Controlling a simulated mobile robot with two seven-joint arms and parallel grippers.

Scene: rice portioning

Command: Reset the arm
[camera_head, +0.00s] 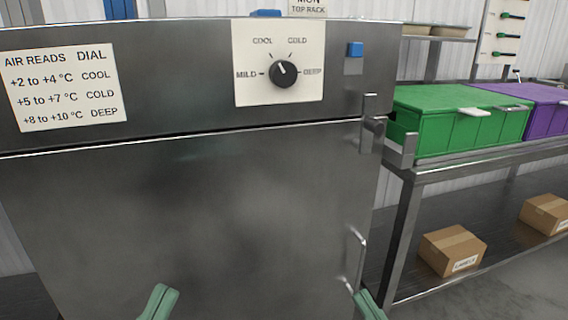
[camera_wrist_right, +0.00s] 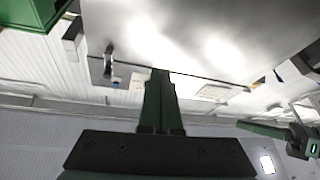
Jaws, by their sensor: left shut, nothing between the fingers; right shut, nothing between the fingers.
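My left gripper (camera_head: 159,302) shows at the bottom of the head view, in front of the steel cabinet door, shut and empty. My right gripper (camera_head: 368,305) shows at the bottom edge, just right of the door's lower handle, and is shut and empty. Its shut green fingers fill the middle of the right wrist view (camera_wrist_right: 160,100), with the steel cabinet (camera_wrist_right: 215,35) beyond them. Neither gripper visibly holds anything. Most of both arms is outside the head view.
The steel cabinet (camera_head: 200,220) has a dial (camera_head: 284,74), a blue button (camera_head: 355,49), a label (camera_head: 62,87) and a latch (camera_head: 373,128). To the right, a steel rack (camera_head: 404,225) carries a green bin (camera_head: 455,125), a purple bin (camera_head: 545,108) and cardboard boxes (camera_head: 451,250).

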